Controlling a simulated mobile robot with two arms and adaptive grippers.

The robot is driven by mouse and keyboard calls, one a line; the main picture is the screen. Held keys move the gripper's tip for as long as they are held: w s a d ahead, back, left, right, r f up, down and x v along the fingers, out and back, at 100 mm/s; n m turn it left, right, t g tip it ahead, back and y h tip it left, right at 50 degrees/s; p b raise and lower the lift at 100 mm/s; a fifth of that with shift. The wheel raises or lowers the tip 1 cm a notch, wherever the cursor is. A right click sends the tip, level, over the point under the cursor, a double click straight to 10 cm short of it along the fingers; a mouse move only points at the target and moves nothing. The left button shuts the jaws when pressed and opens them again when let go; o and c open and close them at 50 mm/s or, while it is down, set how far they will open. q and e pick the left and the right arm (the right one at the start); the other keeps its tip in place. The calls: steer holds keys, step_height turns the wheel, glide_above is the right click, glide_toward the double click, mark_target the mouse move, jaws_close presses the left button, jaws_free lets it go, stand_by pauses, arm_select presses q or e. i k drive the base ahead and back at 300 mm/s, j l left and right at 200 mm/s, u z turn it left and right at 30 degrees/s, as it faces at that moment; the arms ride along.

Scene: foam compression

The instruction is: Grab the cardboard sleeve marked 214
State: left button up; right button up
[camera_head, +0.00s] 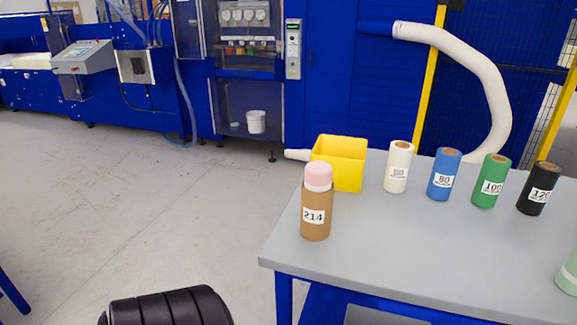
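The cardboard sleeve marked 214 (317,224) is a brown tube standing upright near the left front corner of the grey table (400,262). Its white label faces me. A pink, round-topped piece with a white band (319,174) sticks up out of its open top. Nothing is touching the sleeve from the front. Neither of my grippers shows in the head view.
A yellow open box (345,162) stands just behind the sleeve. White (397,168), blue (443,175), green (490,181) and black (537,189) labelled rolls stand along the table's back. A pale green object (569,277) is at the right edge. The table's middle is clear.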

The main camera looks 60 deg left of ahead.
mark_target(316, 208)
steer(key=u, duration=1.65)
steer(key=i+l+u, duration=0.3)
steer(key=i+l, duration=0.1)
steer(key=l, duration=0.1)
